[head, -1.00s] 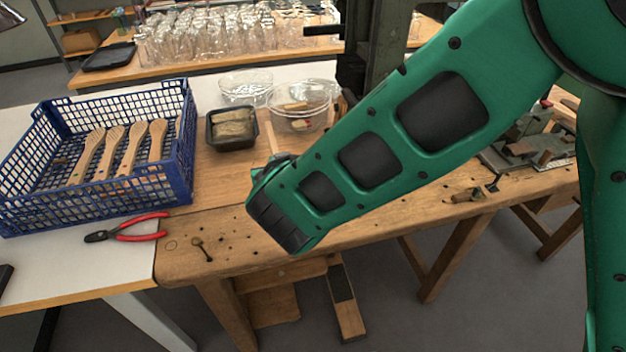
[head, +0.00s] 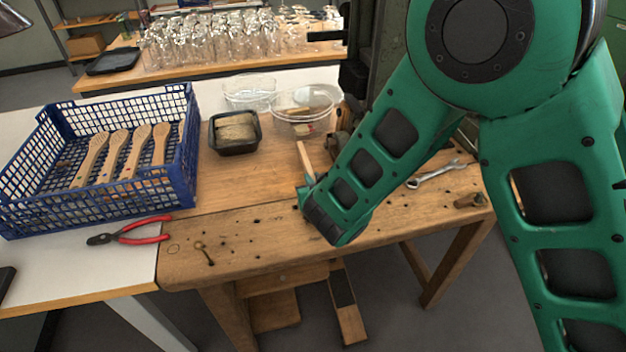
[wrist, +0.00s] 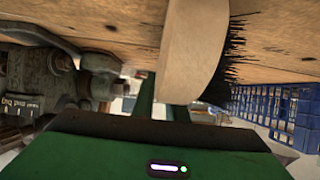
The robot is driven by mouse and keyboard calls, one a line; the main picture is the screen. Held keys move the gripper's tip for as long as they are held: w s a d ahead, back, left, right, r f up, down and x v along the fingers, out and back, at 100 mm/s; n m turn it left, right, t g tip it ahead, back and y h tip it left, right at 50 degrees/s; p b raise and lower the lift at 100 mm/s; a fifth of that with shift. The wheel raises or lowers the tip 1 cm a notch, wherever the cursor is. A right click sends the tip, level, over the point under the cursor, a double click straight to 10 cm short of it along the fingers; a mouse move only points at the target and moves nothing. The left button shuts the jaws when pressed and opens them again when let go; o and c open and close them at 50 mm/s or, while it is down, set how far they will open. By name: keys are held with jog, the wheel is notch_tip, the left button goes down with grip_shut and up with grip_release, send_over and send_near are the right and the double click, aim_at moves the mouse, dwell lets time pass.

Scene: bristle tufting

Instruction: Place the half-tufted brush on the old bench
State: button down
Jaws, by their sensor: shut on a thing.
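The half-tufted brush shows in the wrist view as a pale wooden body (wrist: 190,45) with black bristles along one side. In the head view a narrow wooden part of it (head: 305,160) sticks out beyond my wrist. My gripper (wrist: 165,100) is shut on the brush; in the head view my wrist hides most of the fingers. The old bench (head: 255,230) is worn wood with small holes, and my gripper is over its middle. In the wrist view the bench surface (wrist: 90,25) is close to the brush. I cannot tell whether the brush touches it.
A blue crate (head: 110,205) with several wooden brush bodies stands at left. Red-handled pliers (head: 130,232) lie in front of it. A black tray of fibre (head: 235,148) and clear bowls (head: 300,125) stand behind. A wrench (head: 437,175) lies at right. The bench's front left is mostly clear.

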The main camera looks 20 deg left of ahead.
jog(key=shift+f, duration=0.15)
jog(key=c, duration=1.8)
grip_release()
jog(key=shift+o, duration=0.2)
jog(key=shift+s+r, duration=0.15)
jog(key=shift+r, duration=0.05)
jog(key=v, duration=1.1)
jog(key=shift+s+d+r, duration=0.15)
jog(key=shift+s, duration=0.15)
jog(key=shift+w, duration=0.1)
